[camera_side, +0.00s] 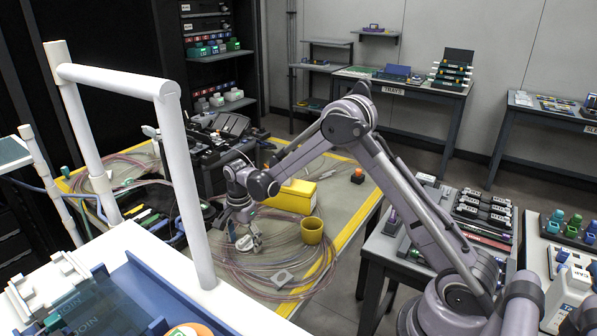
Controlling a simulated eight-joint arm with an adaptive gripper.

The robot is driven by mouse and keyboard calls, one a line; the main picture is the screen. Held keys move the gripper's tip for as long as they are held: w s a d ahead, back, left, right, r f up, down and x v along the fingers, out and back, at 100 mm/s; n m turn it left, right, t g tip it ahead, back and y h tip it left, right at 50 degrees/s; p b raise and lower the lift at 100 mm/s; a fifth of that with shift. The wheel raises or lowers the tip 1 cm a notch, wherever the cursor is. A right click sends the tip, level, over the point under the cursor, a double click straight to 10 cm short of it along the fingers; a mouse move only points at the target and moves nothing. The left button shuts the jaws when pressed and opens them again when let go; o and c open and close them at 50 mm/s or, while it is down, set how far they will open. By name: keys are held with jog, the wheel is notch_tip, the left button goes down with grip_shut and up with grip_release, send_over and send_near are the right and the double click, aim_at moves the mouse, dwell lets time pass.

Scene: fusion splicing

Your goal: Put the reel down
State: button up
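My gripper (243,228) points down over the left part of the yellow-edged work table (335,200). A small pale grey, rounded piece (249,242), possibly the reel, shows right at my fingertips, just above or on loose coils of thin cable (275,262). The fingers are too small and overlapped to tell whether they are closed on it, and I cannot tell whether it touches the table. No other thing is clearly a reel.
A yellow cup (312,231) and a yellow box (292,196) stand close to the right of my gripper. Black equipment (228,140) is behind it. A white tubular frame (186,180) rises in the left foreground. A grey block (283,277) lies among the coils.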

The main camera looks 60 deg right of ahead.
aim_at(246, 238)
jog(key=shift+r, duration=0.15)
jog(key=r, duration=0.9)
jog(key=shift+d+r, duration=0.35)
jog(key=s+a+r+n+t, duration=0.2)
jog(key=s+r+n, duration=0.25)
jog(key=r, duration=0.35)
jog(key=s+a+r+n+t, duration=0.1)
jog(key=s+a+n+t, duration=0.1)
jog(key=s+n, duration=0.3)
jog(key=s+a+r+n+t, duration=0.1)
jog(key=s+n, duration=0.5)
jog(key=s, duration=0.7)
jog(key=shift+a+r+t, duration=0.25)
jog(key=shift+a+t, duration=0.25)
jog(key=shift+t, duration=0.3)
jog(key=shift+o, duration=0.5)
jog(key=shift+s+a+f+n+t, duration=0.1)
jog(key=shift+s+f+n+t, duration=0.25)
jog(key=shift+s+n, duration=0.35)
jog(key=shift+w, duration=0.1)
